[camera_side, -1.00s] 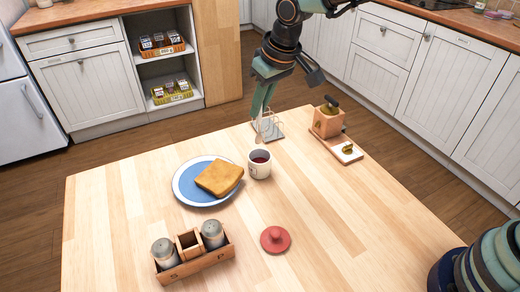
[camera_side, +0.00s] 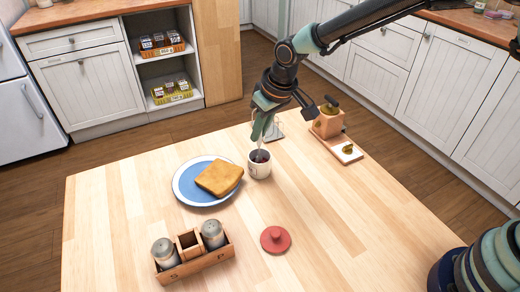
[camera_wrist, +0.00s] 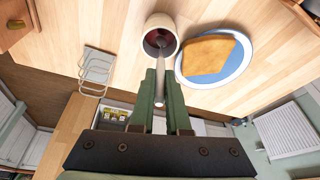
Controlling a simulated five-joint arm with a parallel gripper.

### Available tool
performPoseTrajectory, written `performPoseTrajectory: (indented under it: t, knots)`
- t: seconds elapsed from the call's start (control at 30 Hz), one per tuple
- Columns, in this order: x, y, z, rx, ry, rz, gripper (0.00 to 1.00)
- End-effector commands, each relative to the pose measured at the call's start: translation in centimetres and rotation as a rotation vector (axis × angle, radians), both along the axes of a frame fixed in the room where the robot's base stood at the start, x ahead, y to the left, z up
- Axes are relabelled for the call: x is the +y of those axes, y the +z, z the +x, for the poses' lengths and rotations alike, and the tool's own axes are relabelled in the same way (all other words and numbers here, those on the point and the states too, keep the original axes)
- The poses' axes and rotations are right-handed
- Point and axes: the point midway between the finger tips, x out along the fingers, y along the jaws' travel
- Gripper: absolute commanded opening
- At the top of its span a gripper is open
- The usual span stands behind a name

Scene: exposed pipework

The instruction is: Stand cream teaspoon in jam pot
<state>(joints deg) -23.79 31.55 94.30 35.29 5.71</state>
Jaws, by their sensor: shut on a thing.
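The jam pot (camera_side: 260,169) is a small white pot with dark red jam inside, upright on the table beside the plate. It also shows in the wrist view (camera_wrist: 149,27). My gripper (camera_side: 258,137) is above the pot, pointing down. In the wrist view my gripper (camera_wrist: 160,98) is shut on the teaspoon (camera_wrist: 160,75), which looks pale grey to cream. The spoon's far end reaches into the pot's mouth over the jam. I cannot tell whether it touches the pot's bottom.
A blue plate (camera_side: 184,186) with toast (camera_side: 219,178) lies left of the pot. A red lid (camera_side: 275,240) and a shaker caddy (camera_side: 204,262) are nearer the front. Behind are a wire rack (camera_side: 277,132) and a wooden stand (camera_side: 328,126). The table's right front is clear.

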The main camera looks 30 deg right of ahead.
Motion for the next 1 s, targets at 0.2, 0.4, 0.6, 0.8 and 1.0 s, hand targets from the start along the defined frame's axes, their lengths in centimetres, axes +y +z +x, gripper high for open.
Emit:
performPoseTrajectory:
  t: [0.2, 0.4, 0.6, 0.8, 1.0]
  knots:
    - [-0.02, -0.55, -0.04, 0.001, 0.0, 0.0, 0.0]
    - [-0.01, -0.57, -0.03, 0.001, 0.0, 0.0, 0.0]
    - [-0.01, -0.55, -0.02, 0.001, 0.0, 0.0, 0.49]
    - [-0.01, -0.53, -0.02, 0.0, 0.0, 0.0, 0.49]
    - [-0.08, 0.22, -0.18, -0.002, 0.0, 0.001, 0.49]
